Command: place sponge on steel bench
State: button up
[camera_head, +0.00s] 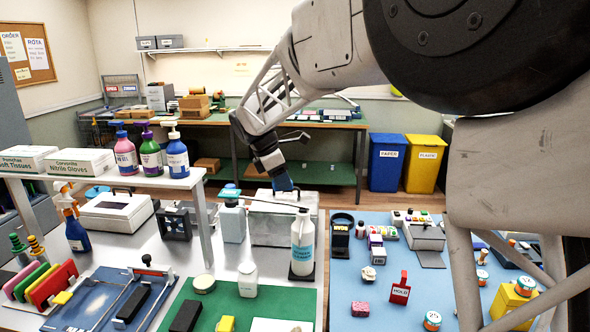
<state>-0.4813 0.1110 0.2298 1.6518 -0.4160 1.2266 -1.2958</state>
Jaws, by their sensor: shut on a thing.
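My gripper (272,166) hangs in the upper middle of the head view, pointing down. It is shut on a small dark blue block (283,183), which looks like the sponge; the fingers hide part of it. The block appears in front of or above a pale box (268,229); its height over it is hard to tell. The steel bench (112,247) fills the lower left, grey and shiny, with many things on it.
A white spray-type bottle (302,243) and a blue-capped bottle (231,218) stand near the pale box. A raised shelf (150,183) carries three pump bottles. Bare steel shows around the left-hand items.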

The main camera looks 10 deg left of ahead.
jog(key=s+a+f+n+t, duration=0.1)
jog(key=s+a+n+t, duration=0.15)
jog(key=s+n, duration=0.45)
jog(key=m+y, duration=0.1)
jog(key=m, duration=0.1)
send_over(273, 303)
jog(key=a, duration=0.1)
notch_tip(273, 303, down, 26)
jog(key=shift+s+f+g, duration=0.25)
jog(key=shift+s+g, duration=0.1)
jog(key=shift+g, duration=0.1)
jog(key=shift+f, duration=0.15)
jog(key=shift+f, duration=3.2)
jog(key=shift+f, duration=0.45)
jog(key=o, duration=1)
jog(key=shift+r, duration=0.15)
